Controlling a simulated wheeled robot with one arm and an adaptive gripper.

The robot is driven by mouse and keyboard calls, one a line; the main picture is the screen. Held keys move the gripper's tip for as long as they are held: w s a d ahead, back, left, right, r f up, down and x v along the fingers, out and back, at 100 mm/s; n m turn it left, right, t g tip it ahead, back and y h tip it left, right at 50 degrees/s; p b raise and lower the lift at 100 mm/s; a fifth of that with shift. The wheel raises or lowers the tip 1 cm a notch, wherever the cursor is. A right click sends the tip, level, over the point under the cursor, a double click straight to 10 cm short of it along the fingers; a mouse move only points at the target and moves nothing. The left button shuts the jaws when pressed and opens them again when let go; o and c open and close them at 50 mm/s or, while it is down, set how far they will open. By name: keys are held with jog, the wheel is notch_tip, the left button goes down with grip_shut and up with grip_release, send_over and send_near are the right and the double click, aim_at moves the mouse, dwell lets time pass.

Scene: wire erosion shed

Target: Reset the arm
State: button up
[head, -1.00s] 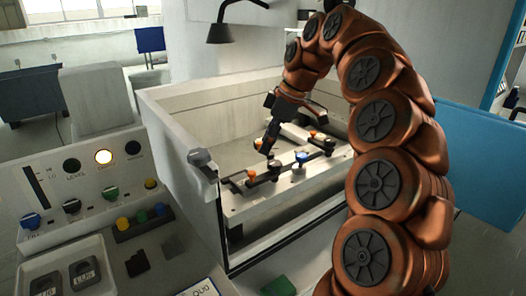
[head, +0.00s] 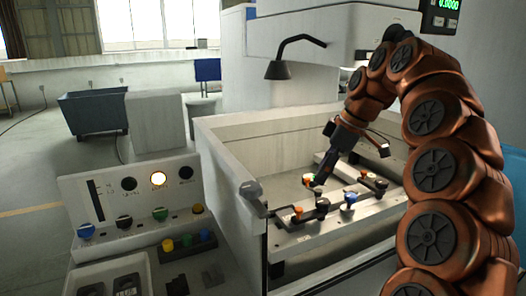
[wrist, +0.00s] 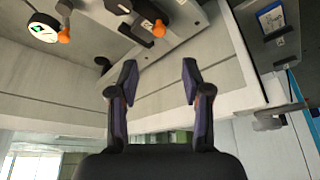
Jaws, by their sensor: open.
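My orange-brown arm arches in from the right in the head view. My gripper (head: 322,176) points down over the inside of the machine's open tank (head: 222,140), close to the clamps on the work frame. In the wrist view my gripper (wrist: 155,85) shows two dark fingers spread apart with nothing between them. The white work frame (head: 330,225) carries clamps with orange, black and blue knobs; a blue knob (head: 350,198) sits near its middle. In the wrist view an orange knob (wrist: 159,28) lies beyond the fingertips. I cannot tell whether the gripper touches a clamp.
A control panel (head: 95,190) with a lit lamp and several knobs stands at the left, with a small block of coloured pegs (head: 187,245) before it. A black lamp (head: 278,70) hangs over the tank. A dark bin (head: 93,112) stands on open floor behind.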

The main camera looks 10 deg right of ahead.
jog(key=s+a+f+m+g+h+p, duration=0.1)
jog(key=s+a+f+m, duration=0.1)
jog(key=s+a, duration=0.4)
jog(key=s+a+f+m+g+p, duration=0.15)
jog(key=s+a, duration=0.25)
jog(key=s, duration=0.4)
jog(key=s+d+f+m+h, duration=0.1)
jog(key=s+f+m, duration=0.3)
jog(key=s+f, duration=0.3)
jog(key=s+d+f+m+g+h+p, duration=0.1)
jog(key=s+f+m, duration=0.3)
jog(key=s, duration=1.1)
notch_tip(320, 180, down, 3)
jog(key=shift+d+f+m+h, duration=0.1)
jog(key=shift+d+m+h, duration=0.1)
jog(key=shift+m+h, duration=0.2)
